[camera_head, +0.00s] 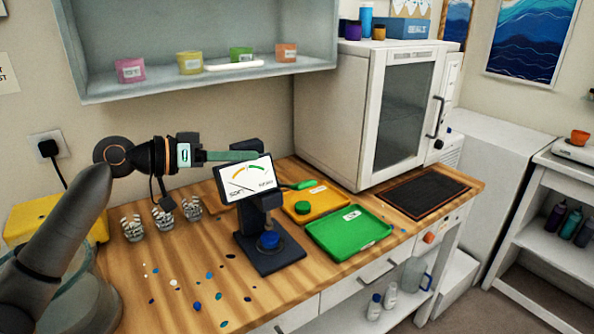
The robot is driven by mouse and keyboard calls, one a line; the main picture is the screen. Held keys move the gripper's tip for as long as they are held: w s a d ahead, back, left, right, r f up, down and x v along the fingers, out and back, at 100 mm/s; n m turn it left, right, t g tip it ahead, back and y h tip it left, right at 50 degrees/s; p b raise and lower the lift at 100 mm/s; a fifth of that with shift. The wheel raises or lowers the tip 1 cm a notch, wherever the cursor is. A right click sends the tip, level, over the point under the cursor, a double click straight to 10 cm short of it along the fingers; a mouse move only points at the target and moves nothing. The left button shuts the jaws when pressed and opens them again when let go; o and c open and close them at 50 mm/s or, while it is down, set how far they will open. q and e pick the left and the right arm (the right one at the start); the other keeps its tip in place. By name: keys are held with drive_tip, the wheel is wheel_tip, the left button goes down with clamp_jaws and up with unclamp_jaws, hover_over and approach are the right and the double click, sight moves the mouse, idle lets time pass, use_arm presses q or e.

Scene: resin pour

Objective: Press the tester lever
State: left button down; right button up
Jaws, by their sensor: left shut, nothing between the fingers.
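The tester (259,219) stands on the wooden worktop, with a dark base and column. Its tilted dial screen (247,180) shows a yellow and green arc with a needle; the small lettering is hard to read. A green tester lever (299,185) sticks out to the right of the screen. A round blue piece (269,241) sits on the base. My left gripper (246,156) comes in from the left, shut and empty, with its fingers at the screen's top edge. Whether it touches the tester I cannot tell. My right gripper is not in view.
A dark mat (425,190) lies by the white oven (335,120). Several striped cups stand left, with coloured drops in front. A shelf (210,84) hangs above.

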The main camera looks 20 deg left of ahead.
use_arm(q)
drive_tip(key=p, duration=0.3)
hover_over(294, 185)
drive_tip(key=w+a, duration=0.1)
drive_tip(key=f, duration=0.4)
drive_tip(key=shift+s+d+f, duration=0.3)
drive_tip(key=shift+s, duration=0.05)
drive_tip(key=shift+s+d+f, duration=0.2)
drive_tip(key=shift+f, duration=0.45)
drive_tip(key=shift+f, duration=0.1)
